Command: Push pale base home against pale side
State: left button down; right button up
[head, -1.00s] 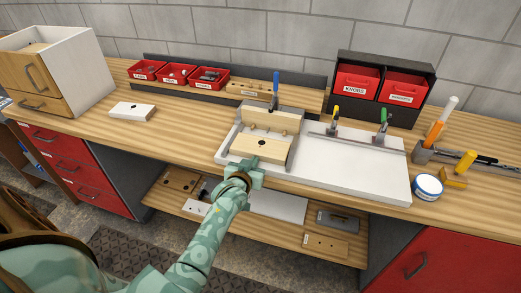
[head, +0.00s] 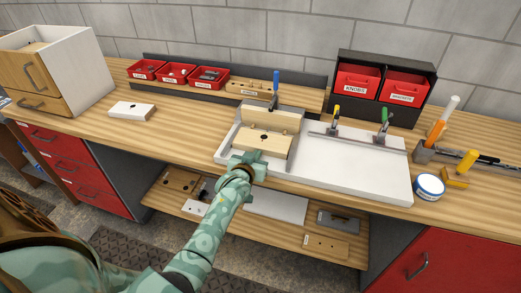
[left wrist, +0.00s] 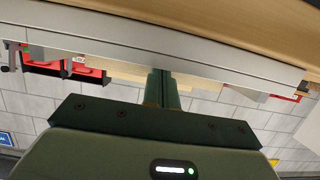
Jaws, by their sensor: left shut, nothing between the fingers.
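The pale base (head: 262,147), a light wooden board with a dark hole, lies in the white fixture on the bench. The pale side (head: 271,119) stands upright just behind it. Whether the fingertips touch the base is hidden. My right gripper is not in view.
The white fixture tray (head: 350,175) extends right, with yellow and green-handled clamps. A blue-handled clamp (head: 275,88) stands behind the side. A white block (head: 132,110) lies left. A blue-and-white tin (head: 429,186) stands right. Red bins (head: 208,78) line the back.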

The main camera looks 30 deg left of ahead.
aim_at(259, 147)
pick_arm(q)
jog(key=shift+w+a+b, duration=0.25)
jog(key=shift+w+b, duration=0.15)
jog(key=shift+w, duration=0.55)
jog(key=shift+w+a+b, duration=0.2)
jog(key=shift+w+b, duration=0.15)
jog(key=shift+w, duration=0.6)
jog(key=s+p, duration=0.1)
jog(key=r+p, duration=0.1)
jog(key=p, duration=0.1)
jog(key=s+r+p, duration=0.1)
jog(key=shift+s+d+r, duration=0.2)
jog(key=shift+s+d, duration=0.1)
jog(key=shift+s, duration=0.05)
jog(key=shift+s+p, duration=0.15)
jog(key=shift+p, duration=0.15)
jog(key=shift+f, duration=0.2)
